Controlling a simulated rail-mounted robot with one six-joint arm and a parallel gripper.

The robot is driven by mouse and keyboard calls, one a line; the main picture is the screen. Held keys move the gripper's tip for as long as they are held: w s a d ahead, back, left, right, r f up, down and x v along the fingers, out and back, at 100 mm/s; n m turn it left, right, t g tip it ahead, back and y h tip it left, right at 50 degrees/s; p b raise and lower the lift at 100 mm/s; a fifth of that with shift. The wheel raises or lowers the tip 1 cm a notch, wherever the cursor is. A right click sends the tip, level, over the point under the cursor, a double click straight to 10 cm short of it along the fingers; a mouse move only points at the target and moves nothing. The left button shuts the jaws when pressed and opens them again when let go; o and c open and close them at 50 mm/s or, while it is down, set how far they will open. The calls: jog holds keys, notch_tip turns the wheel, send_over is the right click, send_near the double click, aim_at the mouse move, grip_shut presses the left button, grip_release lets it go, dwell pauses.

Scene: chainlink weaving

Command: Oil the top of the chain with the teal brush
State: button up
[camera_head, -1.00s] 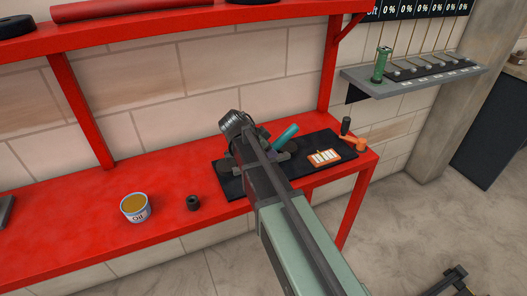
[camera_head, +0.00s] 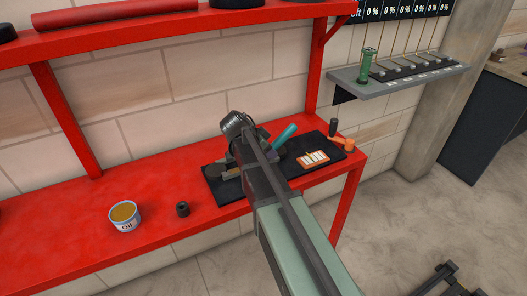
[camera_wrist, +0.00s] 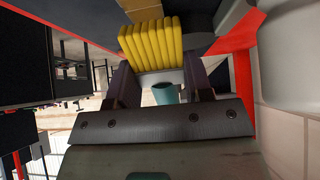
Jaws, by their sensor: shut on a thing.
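The teal brush's handle (camera_head: 284,134) sticks out up and to the right from my gripper (camera_head: 250,150), over the black mat. In the wrist view my gripper (camera_wrist: 163,88) is shut on the brush, with the end of its teal handle (camera_wrist: 165,94) between the fingers and its thick yellow bristles (camera_wrist: 153,45) beyond them. My arm hides much of the gripper in the head view. I cannot make out the chain in either view.
The black mat (camera_head: 300,175) lies on the red bench (camera_head: 60,225), with an orange-and-white card (camera_head: 313,159) on it. An oil tin (camera_head: 124,217) and a small dark cylinder (camera_head: 182,209) stand left of the mat. A red shelf (camera_head: 140,25) hangs above; a grey wall shelf (camera_head: 400,78) is at right.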

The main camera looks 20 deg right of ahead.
aim_at(272, 144)
jog(key=shift+d+f, duration=0.1)
jog(key=shift+d, duration=1.65)
jog(key=shift+a, duration=0.1)
